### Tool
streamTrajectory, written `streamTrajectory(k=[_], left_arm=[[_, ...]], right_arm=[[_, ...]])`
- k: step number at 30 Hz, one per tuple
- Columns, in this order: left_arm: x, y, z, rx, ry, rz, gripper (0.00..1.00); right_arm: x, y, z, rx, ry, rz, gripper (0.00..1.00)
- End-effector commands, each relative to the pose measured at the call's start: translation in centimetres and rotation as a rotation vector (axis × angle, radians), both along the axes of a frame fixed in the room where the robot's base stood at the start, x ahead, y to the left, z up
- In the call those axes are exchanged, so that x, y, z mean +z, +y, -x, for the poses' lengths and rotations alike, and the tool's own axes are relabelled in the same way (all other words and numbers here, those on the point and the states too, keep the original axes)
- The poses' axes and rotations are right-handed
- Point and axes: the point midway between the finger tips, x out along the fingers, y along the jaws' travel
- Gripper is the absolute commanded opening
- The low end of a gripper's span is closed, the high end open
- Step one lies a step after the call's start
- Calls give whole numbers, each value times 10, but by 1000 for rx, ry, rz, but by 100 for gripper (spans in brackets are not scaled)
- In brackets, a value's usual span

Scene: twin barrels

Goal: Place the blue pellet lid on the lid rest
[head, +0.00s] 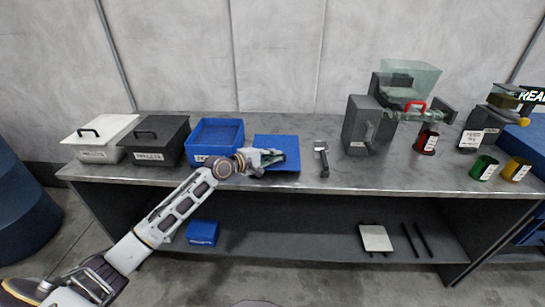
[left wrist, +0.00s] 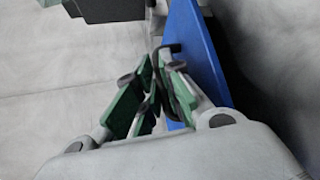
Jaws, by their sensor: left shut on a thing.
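The blue pellet lid (head: 284,143) is at the counter, just right of the open blue pellet bin (head: 217,133). My left gripper (head: 266,158) is in front of the lid and shut on its dark handle. In the left wrist view the green fingertips (left wrist: 156,88) close around the handle (left wrist: 173,70), with the blue lid panel (left wrist: 200,55) beside them. I cannot tell whether the lid touches the surface under it. My right gripper is not in view.
A white bin (head: 100,135) and a black bin (head: 158,138) stand lidded at left. A scoop-like tool (head: 322,158) lies right of the lid. A grey machine (head: 368,125) and coloured cups (head: 484,167) stand further right. The counter's middle front (head: 375,178) is clear.

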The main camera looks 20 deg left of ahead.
Motion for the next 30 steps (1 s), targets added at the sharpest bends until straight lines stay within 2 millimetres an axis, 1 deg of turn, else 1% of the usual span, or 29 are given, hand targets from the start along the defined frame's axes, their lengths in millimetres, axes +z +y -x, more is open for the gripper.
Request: streamTrajectory(k=[2,3,6,8,20,26,30], left_arm=[[0,0,0,0,0,1,0],[-1,0,0,0,2,0,12],[-1,0,0,0,2,0,25],[0,0,0,0,2,0,31],[0,1,1,0,2,0,31],[1,4,8,0,3,0,31],[3,10,16,1,2,0,31]], right_arm=[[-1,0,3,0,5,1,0],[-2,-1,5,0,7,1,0],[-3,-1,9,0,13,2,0],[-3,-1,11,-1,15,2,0],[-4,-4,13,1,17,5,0],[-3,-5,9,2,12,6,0],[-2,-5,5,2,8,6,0]])
